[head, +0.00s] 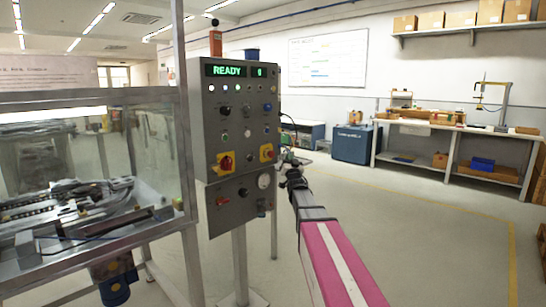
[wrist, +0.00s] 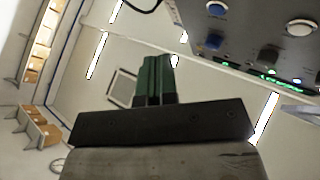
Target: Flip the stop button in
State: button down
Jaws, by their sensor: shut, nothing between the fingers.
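The grey control panel (head: 240,120) stands upright on a post, with a lit green READY display (head: 226,71). Two red knobs on yellow plates sit low on its upper face, a left one (head: 226,162) and a right one (head: 266,153). Which one is the stop button I cannot tell. My gripper (head: 286,159) is just right of the panel's edge, near the height of the right red knob, apart from it as far as I see. In the wrist view my gripper's green fingers (wrist: 156,78) are shut and empty, with the panel (wrist: 250,35) at upper right.
A glass-walled machine enclosure (head: 80,170) stands close on the panel's left. A lower panel box (head: 242,203) carries a red switch and a gauge. The floor to the right is clear.

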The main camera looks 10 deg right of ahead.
jog(key=w+a, duration=0.4)
jog(key=w, duration=0.1)
jog(key=shift+w, duration=0.25)
jog(key=shift+w+a, duration=0.15)
jog(key=shift+a, duration=0.05)
dwell(1.9)
jog(key=shift+w+a, duration=0.15)
jog(key=shift+w+a, duration=0.3)
jog(key=shift+w, duration=0.15)
dwell(1.0)
jog(key=shift+s+d, duration=0.1)
jog(key=shift+s, duration=0.05)
jog(key=shift+s+d, duration=0.45)
jog(key=shift+s, duration=0.15)
jog(key=shift+s, duration=0.1)
jog(key=s+d, duration=0.1)
jog(key=s, duration=0.1)
jog(key=s+d, duration=0.1)
jog(key=d, duration=0.1)
jog(key=shift+s, duration=0.4)
dwell(0.3)
